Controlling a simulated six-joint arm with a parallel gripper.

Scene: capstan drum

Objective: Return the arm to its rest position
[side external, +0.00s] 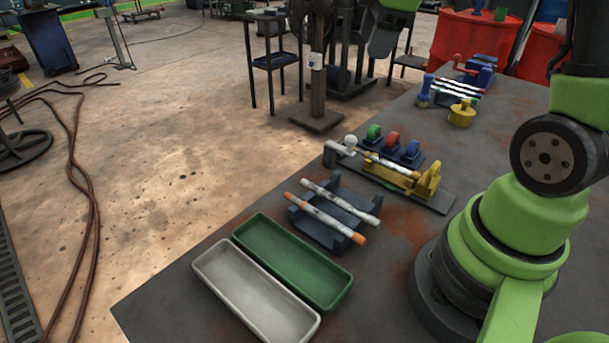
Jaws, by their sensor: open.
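My green arm rises from its base at the right edge of the side external view. My gripper is not visible in this view. On the dark table, a capstan device with yellow brackets (429,182) stands on a dark plate, with a banded rod (388,163) lying along it and a white knob (350,142) at its left end. Green (374,133), red (392,140) and blue (412,149) wheels stand in a row behind it. A dark rack (297,217) holds an orange-tipped rod (325,216) and a white-tipped rod (340,201).
A green tray (341,296) and a grey tray (210,256) lie side by side at the front. Farther back are more banded rods (457,88), a yellow pot (461,113) and a blue-handled item (424,90). Red drums (468,42) stand beyond the table.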

